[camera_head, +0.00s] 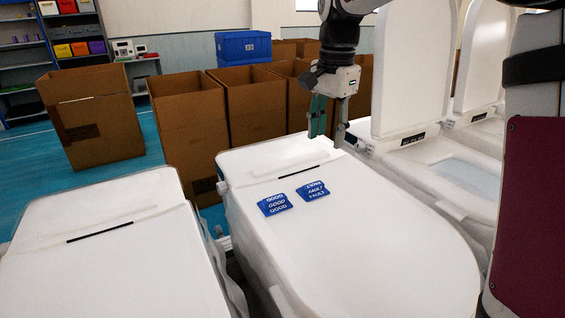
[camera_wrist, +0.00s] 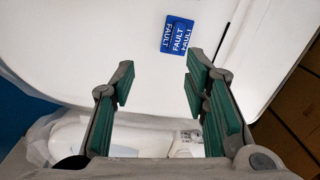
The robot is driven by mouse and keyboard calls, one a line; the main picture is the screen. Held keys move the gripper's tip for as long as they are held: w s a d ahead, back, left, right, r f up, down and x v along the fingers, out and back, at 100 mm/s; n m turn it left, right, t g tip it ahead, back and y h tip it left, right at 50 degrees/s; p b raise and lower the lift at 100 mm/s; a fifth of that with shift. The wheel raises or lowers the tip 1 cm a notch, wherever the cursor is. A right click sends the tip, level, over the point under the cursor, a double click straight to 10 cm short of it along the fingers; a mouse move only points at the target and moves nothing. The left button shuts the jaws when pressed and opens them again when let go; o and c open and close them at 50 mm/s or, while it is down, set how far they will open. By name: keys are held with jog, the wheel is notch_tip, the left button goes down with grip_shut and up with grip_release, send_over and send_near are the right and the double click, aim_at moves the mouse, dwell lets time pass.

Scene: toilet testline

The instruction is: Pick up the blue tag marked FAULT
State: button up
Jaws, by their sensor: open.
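The blue tag marked FAULT (camera_head: 313,190) lies flat on the white lid of the middle toilet (camera_head: 390,250). In the wrist view the FAULT tag (camera_wrist: 179,36) lies beyond my fingertips, with its white lettering readable. A second blue tag, marked GOOD (camera_head: 274,204), lies just left of it on the same lid. My gripper (camera_head: 328,138) is open and empty, above the rear of the lid, behind the tags and apart from them. Its green-padded fingers (camera_wrist: 158,88) show in the wrist view with a wide gap between them.
Another closed white toilet (camera_head: 115,260) stands at the left. Toilets with raised lids (camera_head: 414,70) stand at the right, close to my arm. Open cardboard boxes (camera_head: 190,115) and a blue crate (camera_head: 243,46) stand behind. The lid around the tags is clear.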

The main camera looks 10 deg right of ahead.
jog(key=w+f+m, duration=0.2)
jog(key=w, duration=0.2)
jog(key=p, duration=0.2)
send_over(313, 185)
jog(key=shift+g, duration=0.3)
jog(key=f, duration=0.5)
jog(key=d+f, duration=0.1)
jog(key=f, duration=0.2)
jog(key=shift+w+f, duration=0.25)
jog(key=shift+w, duration=0.05)
jog(key=f, duration=0.3)
jog(key=a+f, duration=0.1)
jog(key=shift+s+f+p, duration=0.25)
jog(key=shift+s+p, duration=0.05)
jog(key=shift+p, duration=0.05)
jog(key=shift+f, duration=0.45)
jog(key=shift+w, duration=0.1)
grip_shut()
